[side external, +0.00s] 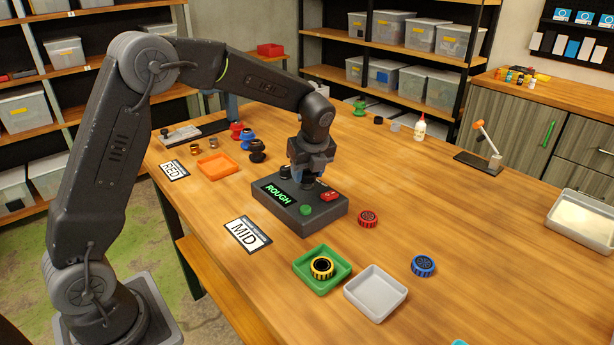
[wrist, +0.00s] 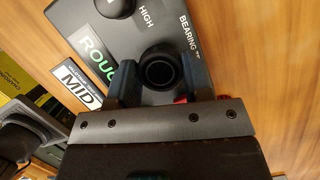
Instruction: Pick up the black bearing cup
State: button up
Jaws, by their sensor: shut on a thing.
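The black bearing cup (wrist: 160,72), a round black piece with a dark hollow, sits between the two fingers of my gripper (wrist: 157,84) in the wrist view. In the side external view my gripper (side external: 309,178) points down over a dark control box (side external: 291,218), and its fingers are shut on the cup, which is mostly hidden there. The box shows a green ROUGH display, a green button and a red switch. In the wrist view the box (wrist: 110,37) lies beneath the cup. I cannot tell whether the cup touches the box.
A red ring (side external: 368,218) and a blue ring (side external: 423,266) lie right of the box. A green tray (side external: 342,273) holds a yellow-and-black ring; an empty grey tray (side external: 375,293) stands beside it. An orange tray (side external: 217,166) and several coloured spool-like pieces (side external: 257,150) stand behind left. The table's right middle is clear.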

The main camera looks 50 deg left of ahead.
aim_at(304, 173)
jog(key=shift+c, duration=0.3)
jog(key=shift+r, duration=0.55)
jog(key=r, duration=0.3)
jog(key=shift+s+a+r, duration=0.2)
jog(key=shift+a+r, duration=0.1)
jog(key=shift+a, duration=0.05)
jog(key=s+a+r, duration=0.6)
jog(key=a, duration=0.2)
jog(key=shift+s+a+r, duration=0.15)
jog(key=shift+s+a, duration=0.1)
jog(key=shift+a, duration=0.1)
jog(key=shift+d, duration=0.1)
